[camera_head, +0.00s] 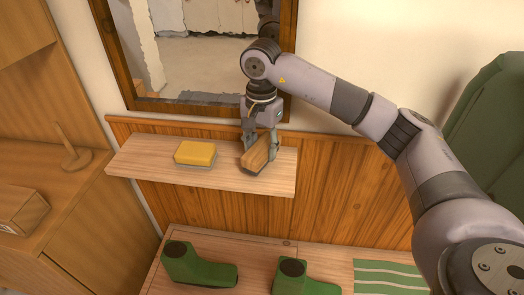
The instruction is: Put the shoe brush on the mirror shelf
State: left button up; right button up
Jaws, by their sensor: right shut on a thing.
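The shoe brush (258,156) has a brown wooden back and a grey underside. It is at the right part of the mirror shelf (138,160), a pale wooden board below the mirror. My right gripper (260,145) reaches down from above and is shut on the brush. The brush is tilted and at about shelf height. I cannot tell whether its underside touches the board. My left gripper is not in view.
A yellow sponge-like block (195,152) lies on the shelf left of the brush. The framed mirror (200,65) is behind. Green boots (195,264) and a striped green cloth (385,277) are on the bench below. A wooden cabinet (85,215) stands at left.

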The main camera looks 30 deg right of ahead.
aim_at(262, 154)
jog(key=shift+s+f, duration=0.1)
jog(key=shift+f, duration=0.65)
jog(key=shift+w+d+f+p, duration=0.15)
jog(key=shift+w+f+p, duration=0.1)
jog(key=shift+f+p, duration=0.4)
jog(key=shift+f, duration=0.1)
jog(key=shift+f, duration=0.15)
jog(key=o, duration=1)
jog(key=shift+o, duration=0.2)
